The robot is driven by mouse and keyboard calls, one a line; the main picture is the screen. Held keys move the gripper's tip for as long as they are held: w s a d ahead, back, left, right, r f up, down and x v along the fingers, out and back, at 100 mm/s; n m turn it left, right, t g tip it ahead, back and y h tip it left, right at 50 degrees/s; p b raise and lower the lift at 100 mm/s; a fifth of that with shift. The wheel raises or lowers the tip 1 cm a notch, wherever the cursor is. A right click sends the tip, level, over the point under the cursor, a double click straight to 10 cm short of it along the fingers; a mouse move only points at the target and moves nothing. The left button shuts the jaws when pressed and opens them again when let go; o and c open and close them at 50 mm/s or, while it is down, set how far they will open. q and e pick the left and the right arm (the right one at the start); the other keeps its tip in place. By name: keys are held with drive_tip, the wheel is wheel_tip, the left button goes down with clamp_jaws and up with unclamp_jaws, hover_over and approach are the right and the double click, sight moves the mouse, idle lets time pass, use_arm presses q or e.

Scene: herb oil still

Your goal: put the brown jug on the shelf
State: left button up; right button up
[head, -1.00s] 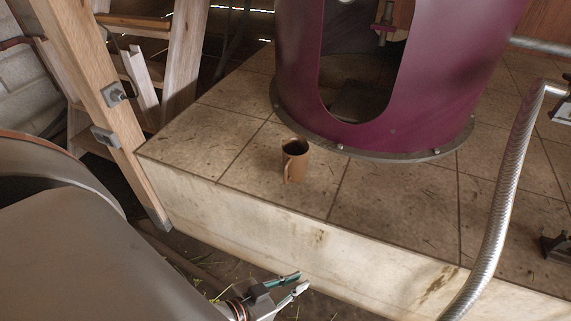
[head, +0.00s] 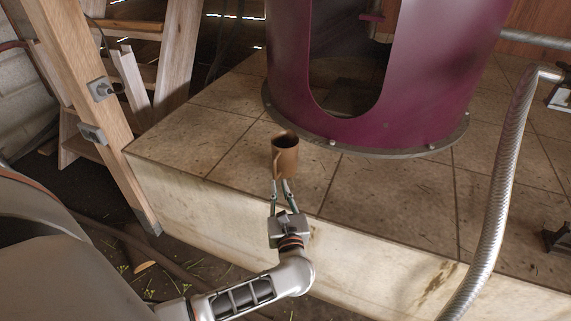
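The brown jug (head: 287,158) stands upright on the tiled platform, near its front edge and in front of the purple still body. Its handle side faces me, low on the left. My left gripper (head: 281,184) reaches up from below to the jug. Its two fingers are apart, with the tips close to the jug's lower part and handle. I cannot tell whether they touch it. My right gripper is not in view. I cannot make out a shelf for certain.
The purple still body (head: 437,85) stands on the tiled platform (head: 385,205) behind the jug. A ribbed metal hose (head: 497,190) runs down on the right. A wooden frame (head: 95,110) stands at the left. Tiles right of the jug are clear.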

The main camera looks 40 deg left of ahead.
sight(275, 173)
use_arm(q)
drive_tip(key=shift+w+a+f+n+g, duration=0.1)
drive_tip(key=shift+a+f+n+g, duration=0.15)
drive_tip(key=shift+f+n+g, duration=0.15)
drive_tip(key=shift+w+a, duration=0.15)
drive_tip(key=shift+a, duration=0.1)
drive_tip(key=x, duration=0.7)
drive_tip(key=shift+d+r+b, duration=0.1)
drive_tip(key=shift+b, duration=0.25)
drive_tip(key=shift+w+r, duration=0.1)
clamp_jaws()
